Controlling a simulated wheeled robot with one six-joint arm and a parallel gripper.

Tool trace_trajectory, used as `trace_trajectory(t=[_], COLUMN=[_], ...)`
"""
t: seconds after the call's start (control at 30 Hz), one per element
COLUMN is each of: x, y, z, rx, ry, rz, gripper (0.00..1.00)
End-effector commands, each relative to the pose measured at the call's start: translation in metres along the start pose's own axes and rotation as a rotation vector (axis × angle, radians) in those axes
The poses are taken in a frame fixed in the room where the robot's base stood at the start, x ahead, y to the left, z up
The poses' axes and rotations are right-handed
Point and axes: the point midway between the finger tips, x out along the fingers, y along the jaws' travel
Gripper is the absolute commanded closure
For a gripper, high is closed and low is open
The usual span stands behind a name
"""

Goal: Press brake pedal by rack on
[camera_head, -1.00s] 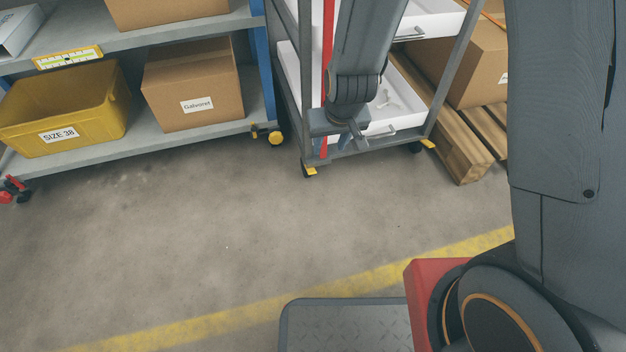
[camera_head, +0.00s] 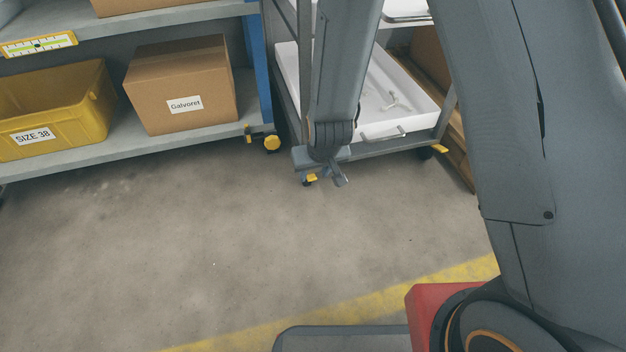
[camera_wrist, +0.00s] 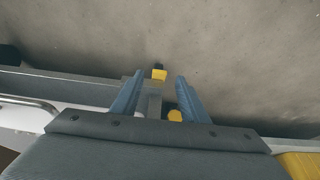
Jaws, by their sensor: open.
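In the head view a yellow brake pedal (camera_head: 311,177) sits on the trolley's front left caster, on the trolley side nearest the rack (camera_head: 100,163). My gripper (camera_head: 337,180) points down right beside it and partly covers that corner; contact cannot be told. In the wrist view the gripper (camera_wrist: 157,90) is open and empty, and the yellow pedal (camera_wrist: 159,75) shows between and just beyond the fingertips. A second yellow caster part (camera_head: 271,143) is at the rack's front right corner. Another yellow pedal (camera_head: 440,149) is at the trolley's front right.
The trolley holds a white tray (camera_head: 405,120) with a small pale item inside. The rack carries a yellow SIZE 38 bin (camera_head: 75,120) and a cardboard Galvoret box (camera_head: 180,85). Bare concrete floor (camera_head: 200,235) lies in front, with a yellow line (camera_head: 380,300).

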Motion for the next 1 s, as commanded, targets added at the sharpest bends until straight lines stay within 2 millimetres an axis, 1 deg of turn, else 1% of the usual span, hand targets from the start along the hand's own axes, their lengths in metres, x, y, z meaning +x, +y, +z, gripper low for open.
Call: trace_trajectory(t=[0.03, 0.1, 0.3, 0.4, 0.63, 0.67, 0.8, 0.9, 1.0], x=[0.011, 0.021, 0.041, 0.045, 0.044, 0.044, 0.044, 0.044, 0.044], y=[0.0, 0.0, 0.0, 0.0, 0.0, 0.0, 0.0, 0.0, 0.0], z=[0.001, 0.001, 0.001, 0.001, 0.0, 0.0, 0.0, 0.0, 0.0], rx=[0.0, 0.0, 0.0, 0.0, 0.0, 0.0, 0.0, 0.0, 0.0], ry=[-0.001, -0.001, -0.001, -0.001, -0.001, -0.001, -0.001, -0.001, 0.0], rz=[0.0, 0.0, 0.0, 0.0, 0.0, 0.0, 0.0, 0.0, 0.0], gripper=[0.59, 0.59, 0.59, 0.59, 0.59, 0.61, 0.85, 1.0, 1.0])
